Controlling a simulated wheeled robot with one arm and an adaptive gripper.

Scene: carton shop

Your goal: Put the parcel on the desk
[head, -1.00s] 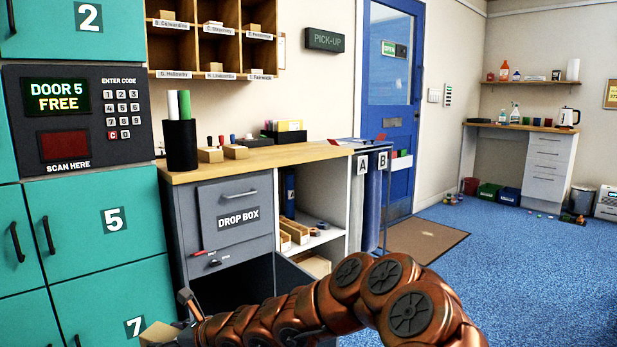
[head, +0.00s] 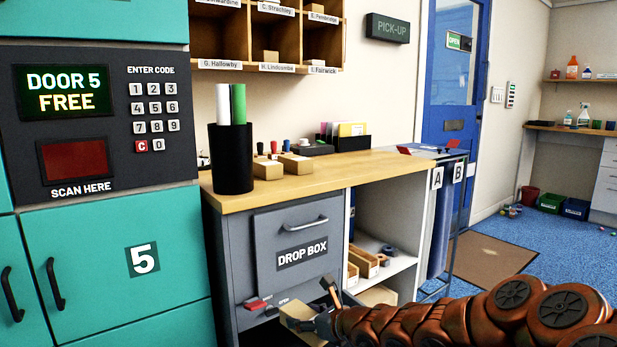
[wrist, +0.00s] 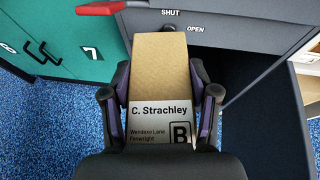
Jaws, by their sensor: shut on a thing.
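The parcel (wrist: 158,68) is a tan box with a white label reading "C. In the head view the parcel (head: 297,316) shows low in front of the grey drop box cabinet, below the desk top, partly behind my gripper (head: 322,322). The desk (head: 335,180) has a light wood top above the drop box and an open shelf.
Bare wood lies along the front and right. Teal lockers (head: 110,265) stand left. A red handle (wrist: 100,8) is close to the parcel.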

